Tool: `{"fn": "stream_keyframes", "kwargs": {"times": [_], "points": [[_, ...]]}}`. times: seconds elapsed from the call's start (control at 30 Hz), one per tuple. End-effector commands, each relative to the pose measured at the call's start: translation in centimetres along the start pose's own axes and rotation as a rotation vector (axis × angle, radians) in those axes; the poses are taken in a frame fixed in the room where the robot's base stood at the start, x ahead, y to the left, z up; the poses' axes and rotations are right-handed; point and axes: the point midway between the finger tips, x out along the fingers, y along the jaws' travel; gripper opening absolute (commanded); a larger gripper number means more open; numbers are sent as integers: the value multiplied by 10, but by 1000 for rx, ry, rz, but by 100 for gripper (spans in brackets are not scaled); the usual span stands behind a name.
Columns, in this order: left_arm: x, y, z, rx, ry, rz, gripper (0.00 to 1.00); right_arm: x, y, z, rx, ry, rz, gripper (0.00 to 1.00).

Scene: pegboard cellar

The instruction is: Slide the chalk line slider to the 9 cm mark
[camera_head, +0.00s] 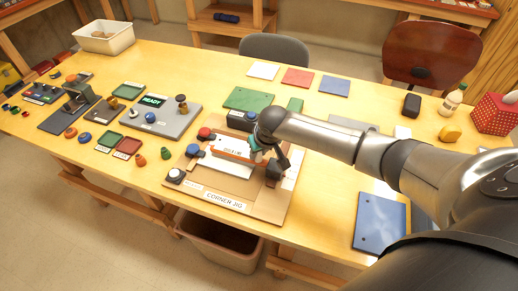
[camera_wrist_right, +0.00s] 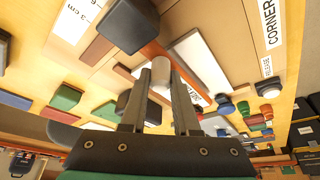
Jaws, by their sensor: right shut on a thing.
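The board labelled CORNER JIG (camera_head: 238,209) lies on the yellow table. My right gripper (camera_head: 262,157) is over its back right part. In the right wrist view, my right gripper (camera_wrist_right: 158,95) has its fingers around a pale round knob (camera_wrist_right: 160,70), which looks like the chalk line slider's. A reddish-brown bar (camera_wrist_right: 160,48) runs beside the knob. A white label (camera_wrist_right: 76,16) with a "3 cm" marking shows at the upper left; the slider's exact reading cannot be made out. My left gripper is not in view.
A black block (camera_head: 274,170) stands on the jig close to my gripper; it is also in the wrist view (camera_wrist_right: 130,24). A red button (camera_head: 204,133) and a white round button (camera_head: 175,174) are at the jig's left. A blue panel (camera_head: 380,221) lies to the right.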

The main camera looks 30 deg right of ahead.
Motion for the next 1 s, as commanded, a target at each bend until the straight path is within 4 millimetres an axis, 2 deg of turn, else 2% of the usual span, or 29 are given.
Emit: {"fn": "stream_keyframes", "kwargs": {"times": [0.07,0.1,0.37,0.73,0.87,1.0], "points": [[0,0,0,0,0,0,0,1,0,1,1,-2,1,0],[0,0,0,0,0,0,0,1,0,1,1,-2,1,32],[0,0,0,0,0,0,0,0,0,0,1,-1,1,60],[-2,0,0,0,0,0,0,-5,0,0,1,0,0,60],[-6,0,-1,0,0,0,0,-20,0,0,1,1,-1,60],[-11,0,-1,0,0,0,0,-42,1,-1,0,1,0,60]]}}
